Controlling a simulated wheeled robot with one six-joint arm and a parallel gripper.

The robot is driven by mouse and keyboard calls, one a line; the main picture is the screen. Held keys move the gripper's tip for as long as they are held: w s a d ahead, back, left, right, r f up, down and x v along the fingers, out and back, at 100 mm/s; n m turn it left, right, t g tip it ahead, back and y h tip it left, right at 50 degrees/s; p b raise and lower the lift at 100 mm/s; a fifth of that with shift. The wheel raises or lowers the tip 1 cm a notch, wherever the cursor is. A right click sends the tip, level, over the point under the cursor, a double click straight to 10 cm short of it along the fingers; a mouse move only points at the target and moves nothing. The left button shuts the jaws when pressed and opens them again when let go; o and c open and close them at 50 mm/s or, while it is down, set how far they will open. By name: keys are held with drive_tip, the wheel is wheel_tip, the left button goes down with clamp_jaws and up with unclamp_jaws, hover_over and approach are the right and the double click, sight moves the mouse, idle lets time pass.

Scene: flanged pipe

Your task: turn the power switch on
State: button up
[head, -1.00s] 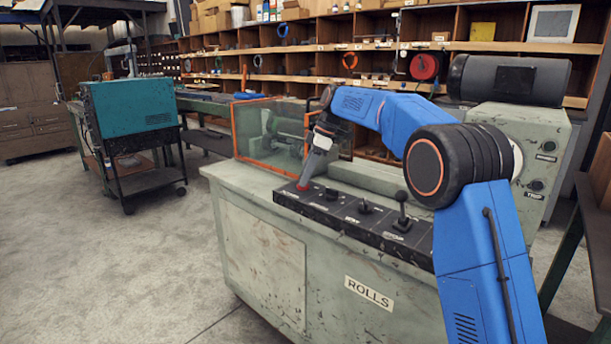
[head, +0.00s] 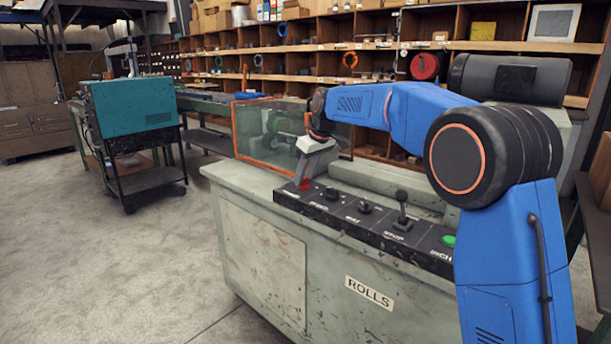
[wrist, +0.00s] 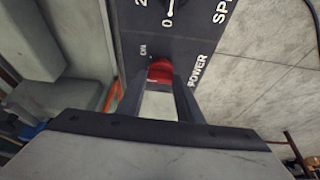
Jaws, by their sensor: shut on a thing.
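The power switch (head: 304,184) is a red knob at the left end of the black control panel on the pale green machine. In the wrist view the red knob (wrist: 160,69) sits on the panel between the labels "ON" and "POWER". My gripper (head: 303,178) reaches down to it from above, tilted. In the wrist view the two dark fingers of my gripper (wrist: 162,80) are on either side of the knob and shut on it. The fingers and the view angle hide which way the knob points.
More controls stand along the panel (head: 345,221): dark knobs, a black lever (head: 402,205) and a green button (head: 449,240). A clear guard with an orange frame (head: 236,130) stands behind my gripper. A teal unit on a cart (head: 130,110) is at left. The floor there is clear.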

drive_tip(key=m, duration=0.2)
drive_tip(key=m+t+h, duration=0.1)
drive_tip(key=m, duration=0.1)
drive_tip(key=shift+s+a+h, duration=0.1)
drive_tip(key=shift+a+h, duration=0.05)
drive_tip(key=shift+h, duration=0.15)
drive_tip(key=shift+a+m+t+h, duration=0.1)
drive_tip(key=shift+m+t+h, duration=0.4)
drive_tip(key=shift+m, duration=1.7)
drive_tip(key=shift+g+h, duration=0.3)
drive_tip(key=o, duration=1.1)
drive_tip(key=v, duration=1.7)
drive_tip(key=shift+s+r, duration=0.15)
